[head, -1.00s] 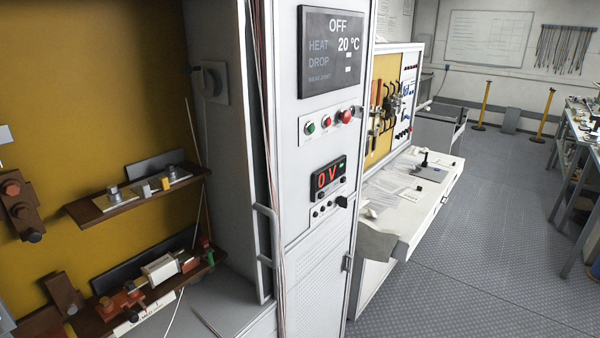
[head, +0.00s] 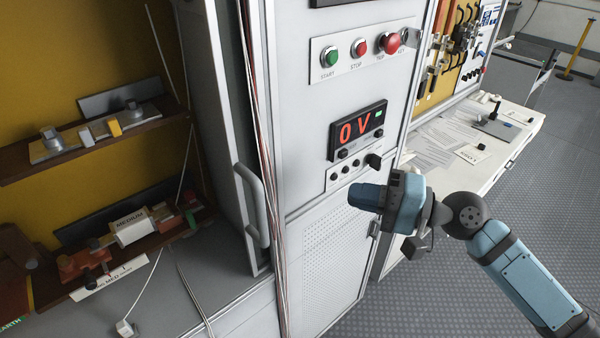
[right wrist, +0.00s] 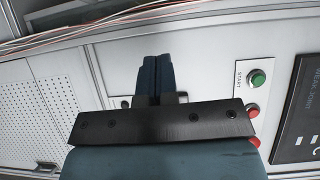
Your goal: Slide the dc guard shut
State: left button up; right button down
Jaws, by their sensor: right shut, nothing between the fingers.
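What looks like the dc guard (head: 228,140) is a pale panel seen nearly edge-on at the left side of the grey cabinet. Its grey bar handle (head: 256,205) stands upright at the front edge. The yellow-backed bay to its left is uncovered. My right gripper (head: 362,197) is shut and empty in front of the cabinet, to the right of the handle and apart from it. In the right wrist view its dark fingers (right wrist: 155,75) are together, over the white cabinet front. The handle is not clearly visible there. My left gripper is out of view.
The bay holds wooden shelves with a fuse holder (head: 130,229) and clamps. Red and white wires (head: 272,150) run down beside the handle. The cabinet front has buttons (head: 360,46) and a 0 V display (head: 357,130). A white bench (head: 470,140) stands at right.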

jog(key=w+a+r+p, duration=0.1)
jog(key=a+p, duration=0.4)
jog(key=a, duration=0.8)
jog(key=shift+w, duration=0.2)
jog(key=shift+a, duration=0.1)
jog(key=shift+a, duration=0.1)
